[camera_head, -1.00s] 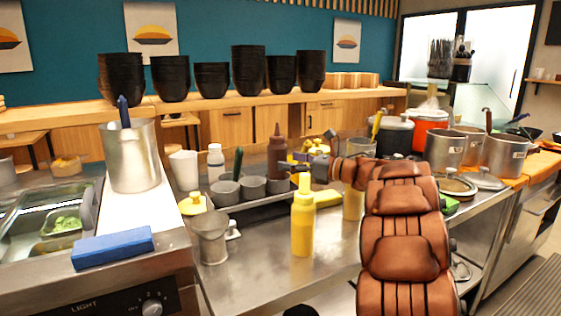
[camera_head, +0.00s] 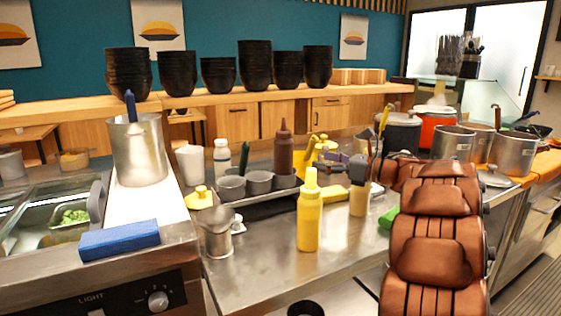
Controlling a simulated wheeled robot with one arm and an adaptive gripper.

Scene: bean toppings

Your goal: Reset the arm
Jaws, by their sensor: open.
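My arm, with brown padded links, rises at the right of the head view and bends left over the steel counter (camera_head: 255,285). My gripper (camera_head: 338,162) is at its far end, small and dark grey, above the counter behind the yellow squeeze bottle (camera_head: 309,215). It is open, and I see nothing held in it. Its fingertips are hard to make out against the yellow items behind them.
A brown sauce bottle (camera_head: 284,152) and grey cups (camera_head: 232,188) on a dark tray stand left of my gripper. A steel cup (camera_head: 217,234) is at the front left. Large pots (camera_head: 452,141) stand at the right. Bare counter lies in front.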

